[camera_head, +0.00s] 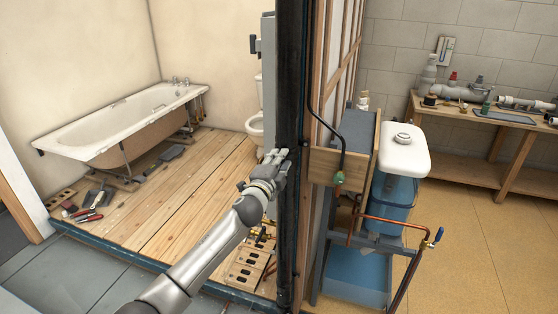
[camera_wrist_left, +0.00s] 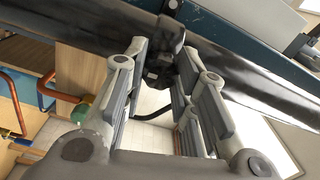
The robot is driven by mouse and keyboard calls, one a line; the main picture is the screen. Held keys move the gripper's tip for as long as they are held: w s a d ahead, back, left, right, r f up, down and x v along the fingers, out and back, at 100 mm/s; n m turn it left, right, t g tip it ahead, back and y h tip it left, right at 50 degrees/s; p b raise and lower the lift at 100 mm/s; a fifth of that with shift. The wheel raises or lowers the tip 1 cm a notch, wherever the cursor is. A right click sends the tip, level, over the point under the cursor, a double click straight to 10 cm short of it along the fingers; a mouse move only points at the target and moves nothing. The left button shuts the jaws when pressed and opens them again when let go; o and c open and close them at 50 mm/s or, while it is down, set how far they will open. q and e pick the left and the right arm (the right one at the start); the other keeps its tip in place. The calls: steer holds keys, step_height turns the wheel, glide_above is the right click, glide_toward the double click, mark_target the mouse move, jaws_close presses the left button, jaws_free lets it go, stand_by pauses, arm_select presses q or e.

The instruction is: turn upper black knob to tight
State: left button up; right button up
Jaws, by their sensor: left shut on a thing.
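In the left wrist view a black knob (camera_wrist_left: 165,66) is on the dark vertical pipe (camera_wrist_left: 235,60), between the two fingers of my left gripper (camera_wrist_left: 167,52). The fingers are closed on its sides. In the head view my left gripper (camera_head: 275,158) reaches the dark pipe (camera_head: 289,80) at about mid-height, and the gripper hides the knob there. The knob's turned position cannot be read. My right gripper is in neither view.
A wood-framed partition (camera_head: 325,60) with a black hose (camera_head: 315,95) stands just right of the pipe. A blue tank (camera_head: 395,195) and copper pipe (camera_head: 405,226) are beyond. A bathtub (camera_head: 120,125) and toilet (camera_head: 255,122) are behind on a wooden floor (camera_head: 180,190).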

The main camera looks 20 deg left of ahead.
arm_select(q)
steer(key=shift+f+m, duration=0.1)
steer(key=shift+m, duration=0.3)
steer(key=o, duration=1.1)
steer(key=shift+c, duration=0.2)
steer(key=s, duration=1.2)
steer(key=shift+a, duration=0.15)
